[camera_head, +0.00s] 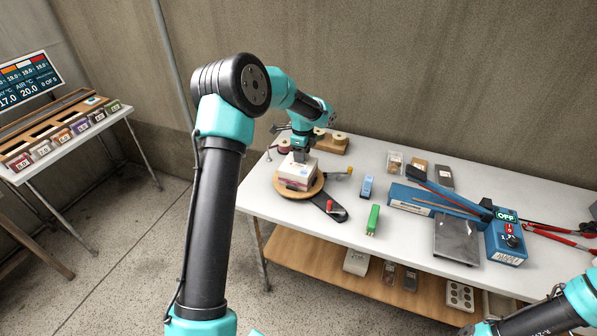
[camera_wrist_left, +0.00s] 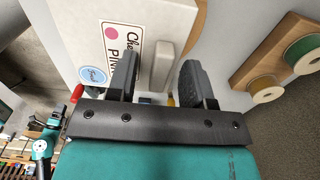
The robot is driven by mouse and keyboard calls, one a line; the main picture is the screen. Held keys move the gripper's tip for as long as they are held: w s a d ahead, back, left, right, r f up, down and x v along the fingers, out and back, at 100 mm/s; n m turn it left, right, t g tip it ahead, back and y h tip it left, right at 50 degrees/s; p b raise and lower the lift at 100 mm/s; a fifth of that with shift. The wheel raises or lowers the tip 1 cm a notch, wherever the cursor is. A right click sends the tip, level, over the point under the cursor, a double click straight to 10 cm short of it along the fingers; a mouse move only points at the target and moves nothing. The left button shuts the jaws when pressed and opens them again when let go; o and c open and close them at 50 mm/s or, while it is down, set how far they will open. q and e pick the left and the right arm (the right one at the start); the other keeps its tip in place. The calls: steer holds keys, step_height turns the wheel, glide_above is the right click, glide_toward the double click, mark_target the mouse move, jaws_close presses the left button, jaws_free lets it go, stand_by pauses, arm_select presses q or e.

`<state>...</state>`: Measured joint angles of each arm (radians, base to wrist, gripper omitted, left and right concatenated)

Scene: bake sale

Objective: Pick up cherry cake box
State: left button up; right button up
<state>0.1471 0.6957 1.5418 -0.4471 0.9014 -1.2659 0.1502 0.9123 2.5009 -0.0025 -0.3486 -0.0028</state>
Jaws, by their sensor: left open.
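The cherry cake box (camera_head: 297,170) is a white box with a pink lower band, standing on a round wooden turntable (camera_head: 279,187) at the left of the white table. In the left wrist view its white top (camera_wrist_left: 150,22) shows a pink dot, a blue round sticker, partly hidden lettering and a raised pale tab (camera_wrist_left: 165,52). My left gripper (camera_head: 300,158) points down at the box top. In the wrist view its open fingers (camera_wrist_left: 160,80) stand on either side of the tab, apart from it. My right gripper is out of view.
Ribbon spools on a wooden stand (camera_head: 333,142) sit behind the box. A blue item (camera_head: 367,187), a green stapler-like item (camera_head: 373,219) and a blue sealer (camera_head: 420,203) lie to the right. A dark handle with a red part (camera_head: 338,211) juts out in front of the turntable.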

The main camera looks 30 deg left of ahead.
arm_select(q)
jaws_close()
stand_by(0.3)
steer(key=shift+r, duration=0.1)
steer(key=shift+r, duration=0.45)
step_height(320, 180, up, 3)
steer(key=shift+f, duration=0.2)
steer(key=s+d+r, duration=0.1)
steer(key=s+d, duration=0.7)
steer(key=s, duration=0.5)
steer(key=shift+s+d+r, duration=0.15)
steer(key=shift+s+d, duration=0.05)
steer(key=shift+s, duration=0.1)
